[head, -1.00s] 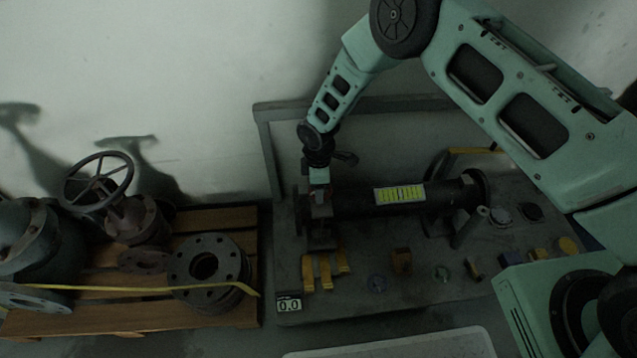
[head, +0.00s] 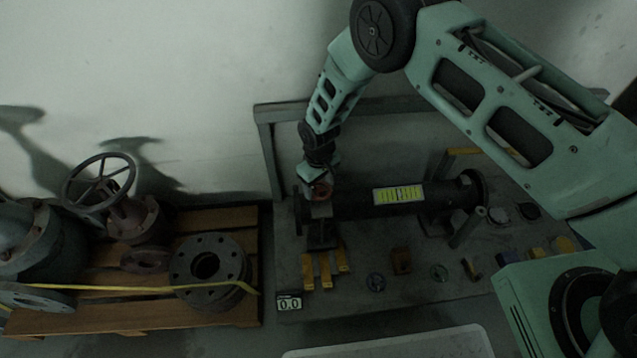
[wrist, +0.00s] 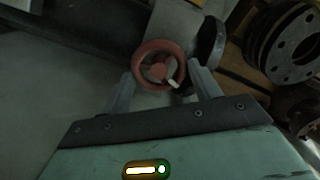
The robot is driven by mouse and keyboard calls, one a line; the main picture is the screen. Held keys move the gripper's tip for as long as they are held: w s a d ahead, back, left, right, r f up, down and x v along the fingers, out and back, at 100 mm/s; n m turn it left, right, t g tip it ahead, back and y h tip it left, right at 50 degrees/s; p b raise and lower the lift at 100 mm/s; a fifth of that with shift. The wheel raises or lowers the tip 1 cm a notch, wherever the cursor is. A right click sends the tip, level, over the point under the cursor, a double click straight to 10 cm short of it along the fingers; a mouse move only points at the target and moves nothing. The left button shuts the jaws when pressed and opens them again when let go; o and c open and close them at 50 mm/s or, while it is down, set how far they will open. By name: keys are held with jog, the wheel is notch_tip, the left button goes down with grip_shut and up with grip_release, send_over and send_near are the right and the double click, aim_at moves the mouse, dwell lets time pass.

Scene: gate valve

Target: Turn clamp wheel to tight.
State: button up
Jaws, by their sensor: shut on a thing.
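The clamp wheel is a small red handwheel (wrist: 158,66) with a pale mark on its hub, in the middle of the wrist view.
The bench (head: 350,290) holds yellow strips (head: 323,270), small blocks and a display reading 0.0 (head: 289,303). A yellow-green label (head: 398,194) is on the pipe. A pallet (head: 190,225) with a large valve (head: 110,195) and flanges (head: 208,268) stands to the left.

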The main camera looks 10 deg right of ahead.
aim_at(319, 188)
jog(key=shift+d+m, duration=0.1)
jog(key=shift+m, duration=0.7)
jog(key=o, duration=1)
jog(key=shift+c, duration=0.2)
notch_tip(319, 188, up, 17)
jog(key=p, duration=0.3)
jog(key=shift+r+p, duration=0.2)
jog(key=shift+p, duration=0.2)
